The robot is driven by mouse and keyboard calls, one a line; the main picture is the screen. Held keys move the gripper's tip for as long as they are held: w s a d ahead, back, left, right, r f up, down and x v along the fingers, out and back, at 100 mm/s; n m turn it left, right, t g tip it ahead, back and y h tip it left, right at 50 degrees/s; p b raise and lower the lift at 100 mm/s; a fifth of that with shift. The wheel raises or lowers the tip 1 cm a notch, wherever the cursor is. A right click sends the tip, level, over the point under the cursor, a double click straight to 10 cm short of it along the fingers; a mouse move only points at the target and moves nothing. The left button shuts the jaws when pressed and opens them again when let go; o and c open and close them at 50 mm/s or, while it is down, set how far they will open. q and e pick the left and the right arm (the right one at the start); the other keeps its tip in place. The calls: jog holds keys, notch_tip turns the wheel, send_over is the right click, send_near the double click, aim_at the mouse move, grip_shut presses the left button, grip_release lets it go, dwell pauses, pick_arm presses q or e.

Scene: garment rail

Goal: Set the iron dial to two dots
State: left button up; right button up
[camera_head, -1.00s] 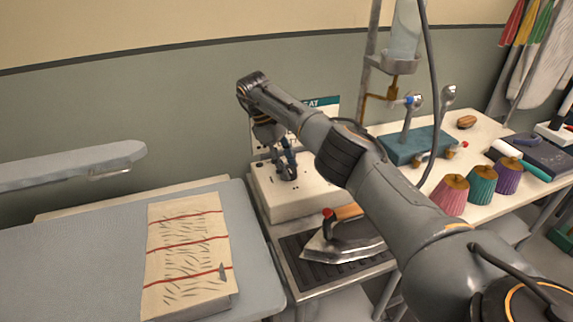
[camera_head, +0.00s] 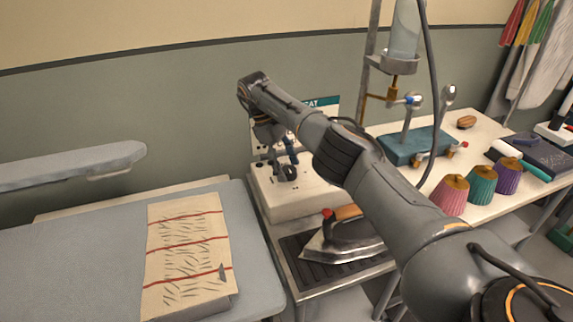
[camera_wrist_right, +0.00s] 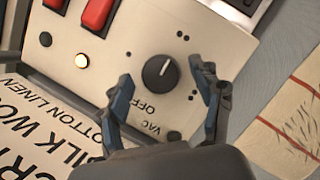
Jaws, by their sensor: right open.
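The iron dial (camera_wrist_right: 159,73) is a round black knob with a white pointer line, on a cream control panel (camera_wrist_right: 225,50). In the wrist view its pointer is toward the upper right. Small dark dot marks and the words OFF and VAC are printed around it; I cannot tell which mark the pointer meets. My right gripper (camera_wrist_right: 161,75) is open, with one finger on each side of the dial and visible gaps. In the head view the right gripper (camera_head: 284,162) is above the cream unit (camera_head: 305,198). My left gripper is not in view.
Red rocker switches (camera_wrist_right: 97,15) and a lit lamp (camera_wrist_right: 82,61) are near the dial. A steam iron (camera_head: 345,240) rests on a dark ribbed pad below the unit. An ironing board (camera_head: 75,255) with a striped cloth (camera_head: 187,250) is at left. Thread cones (camera_head: 480,188) stand at right.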

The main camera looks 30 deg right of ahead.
aim_at(286, 168)
jog(key=shift+r, duration=0.15)
notch_tip(286, 168, up, 10)
dwell(0.6)
dwell(0.4)
